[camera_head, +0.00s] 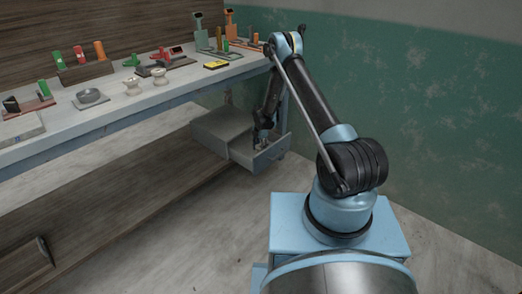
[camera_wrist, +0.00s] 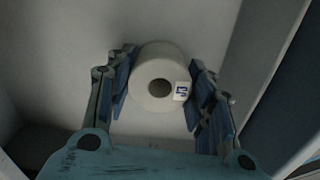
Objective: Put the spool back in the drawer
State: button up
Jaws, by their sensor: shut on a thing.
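The spool (camera_wrist: 156,60) is a pale, round reel with a dark centre hole and a small white tag with blue marks. In the wrist view my gripper (camera_wrist: 160,82) has its blue fingers on both sides of it, shut on it. The grey drawer (camera_head: 271,157) stands pulled open under the right end of the bench. In the head view my gripper (camera_head: 262,142) reaches down into the open drawer. The spool is hard to make out there. Pale walls surround it in the wrist view; I cannot tell whether it touches the drawer floor.
The green wall (camera_head: 440,110) is on the right. The floor before the drawer is clear.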

jog(key=o, duration=1.3)
jog(key=shift+o, duration=0.2)
